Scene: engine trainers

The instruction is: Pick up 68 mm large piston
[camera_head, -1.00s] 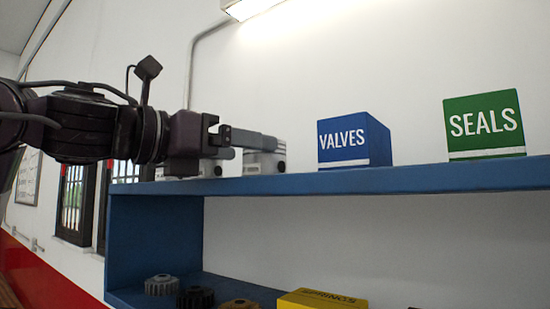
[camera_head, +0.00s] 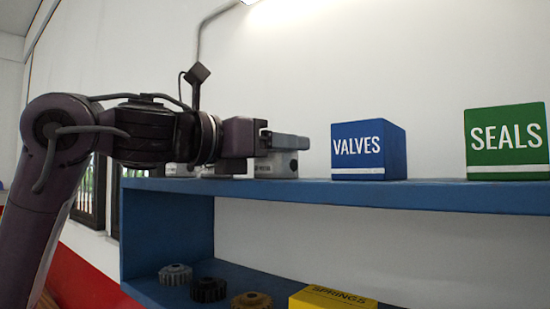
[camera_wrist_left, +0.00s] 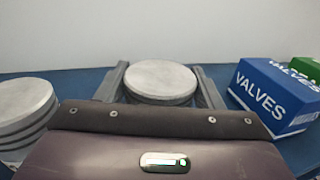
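A grey piston (camera_head: 275,167) stands upright on the top shelf, left of the blue VALVES box. In the left wrist view its round pale top (camera_wrist_left: 160,79) lies between the two fingers of my left gripper (camera_wrist_left: 161,76). The fingers flank the piston, one on each side, and look open, with little room beside it. In the head view my left gripper (camera_head: 288,141) reaches in level from the left, at the piston's upper part. Another piston (camera_wrist_left: 24,103) stands to the left in the wrist view. No size marking is readable. My right gripper is out of view.
The blue VALVES box (camera_head: 368,149) and green SEALS box (camera_head: 507,141) stand on the blue shelf (camera_head: 430,195) to the right. Below are gears (camera_head: 208,289) and a yellow SPRINGS box (camera_head: 333,298). A white wall is behind. Other pistons are partly hidden by my arm.

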